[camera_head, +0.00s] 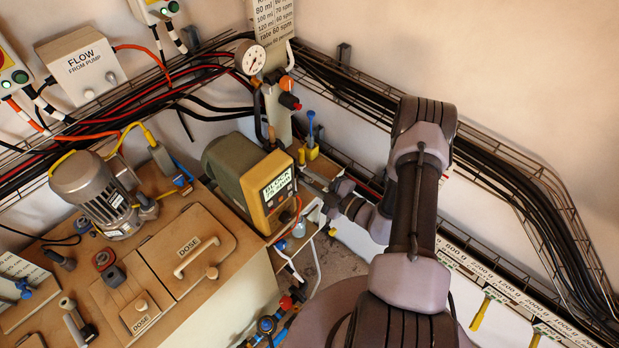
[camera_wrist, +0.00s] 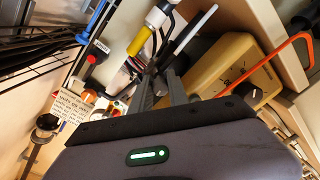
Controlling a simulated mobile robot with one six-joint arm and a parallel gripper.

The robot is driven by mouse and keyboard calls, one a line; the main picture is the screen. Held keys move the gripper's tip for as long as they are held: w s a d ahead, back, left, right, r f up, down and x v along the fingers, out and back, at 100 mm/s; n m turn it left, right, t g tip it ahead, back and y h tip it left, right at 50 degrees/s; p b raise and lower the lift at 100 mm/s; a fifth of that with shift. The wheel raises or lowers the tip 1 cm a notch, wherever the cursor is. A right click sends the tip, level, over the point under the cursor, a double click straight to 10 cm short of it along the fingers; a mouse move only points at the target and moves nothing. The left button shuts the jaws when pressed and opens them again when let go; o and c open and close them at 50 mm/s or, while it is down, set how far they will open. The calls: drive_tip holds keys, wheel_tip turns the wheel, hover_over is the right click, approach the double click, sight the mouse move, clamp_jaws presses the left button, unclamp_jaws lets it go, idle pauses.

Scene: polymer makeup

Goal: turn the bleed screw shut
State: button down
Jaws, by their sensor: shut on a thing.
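The metering pump (camera_head: 265,190) has a green-grey motor and a yellow front with a lit display. My gripper (camera_head: 322,186) reaches in from the right, just beside the pump's front. In the wrist view my gripper (camera_wrist: 158,72) has its two dark fingers close together at the pump head, shut on a small part there. This fits the bleed screw, but the fingers and dark fittings hide it, and its turn angle cannot be read. The pump's yellow housing (camera_wrist: 222,62) lies right of the fingers in the wrist view.
A pressure gauge (camera_head: 251,58) stands on a post behind the pump. A red-orange tube (camera_wrist: 268,62) crosses beside the housing. A yellow-handled part (camera_wrist: 139,41) is close beyond the fingers. The tank top with the DOSE lid (camera_head: 190,246) is at left. Cable trays line the walls.

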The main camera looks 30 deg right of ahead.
drive_tip(key=shift+a+f+m, duration=0.1)
drive_tip(key=shift+m, duration=0.7)
drive_tip(key=c, duration=1.3)
unclamp_jaws()
drive_tip(key=p+v, duration=0.1)
drive_tip(key=v, duration=1.6)
drive_tip(key=shift+s+d, duration=0.2)
